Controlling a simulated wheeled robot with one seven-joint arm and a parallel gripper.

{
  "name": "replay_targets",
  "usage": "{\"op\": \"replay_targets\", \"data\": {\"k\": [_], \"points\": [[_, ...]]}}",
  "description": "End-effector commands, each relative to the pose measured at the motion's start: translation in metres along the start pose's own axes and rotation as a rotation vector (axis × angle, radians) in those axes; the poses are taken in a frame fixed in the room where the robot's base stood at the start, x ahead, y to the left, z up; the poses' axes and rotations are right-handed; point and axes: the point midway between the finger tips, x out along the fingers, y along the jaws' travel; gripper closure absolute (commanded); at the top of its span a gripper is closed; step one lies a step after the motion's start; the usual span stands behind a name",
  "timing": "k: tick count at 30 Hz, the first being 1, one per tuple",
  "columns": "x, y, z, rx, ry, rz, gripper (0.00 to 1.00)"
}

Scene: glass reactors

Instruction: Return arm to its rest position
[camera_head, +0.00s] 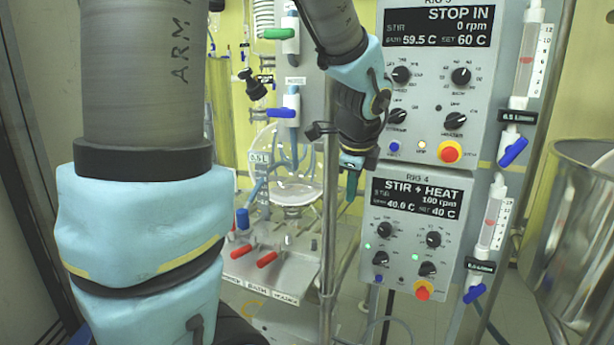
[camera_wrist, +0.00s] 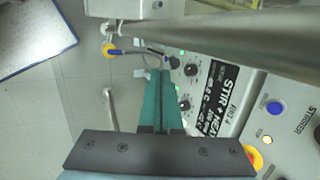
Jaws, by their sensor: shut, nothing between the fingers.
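My gripper (camera_head: 351,186) hangs at the end of my arm in the head view, in front of the left edge of the RIG 4 control box (camera_head: 416,231). Its green fingers point down and are together, with nothing between them. In the wrist view the green fingers (camera_wrist: 162,92) lie side by side, close to the RIG 4 panel (camera_wrist: 215,105). I cannot tell whether they touch the box. The RIG 4 display reads STIR + HEAT, 100 rpm, 40.0 C, set 40 C.
The upper control box (camera_head: 436,80) reads STOP IN, 0 rpm. A metal post (camera_head: 330,215) stands just left of my gripper. A glass flask (camera_head: 293,180) and red-handled valves (camera_head: 267,259) are further left. A steel vessel (camera_head: 580,235) stands at right.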

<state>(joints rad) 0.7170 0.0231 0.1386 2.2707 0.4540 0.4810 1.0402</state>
Motion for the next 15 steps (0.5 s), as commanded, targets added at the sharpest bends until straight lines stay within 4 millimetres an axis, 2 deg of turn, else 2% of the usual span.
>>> {"op": "replay_targets", "data": {"k": [1,6,9,12,15], "points": [[0.009,0.019,0.021,-0.19,-0.009,0.045,1.0],[0.03,0.081,0.066,-0.849,-0.055,0.169,1.0],[0.036,0.117,0.085,-1.225,-0.101,0.227,1.0],[0.04,0.145,0.097,-1.528,-0.148,0.267,1.0],[0.041,0.163,0.102,-1.734,-0.185,0.291,1.0]]}}
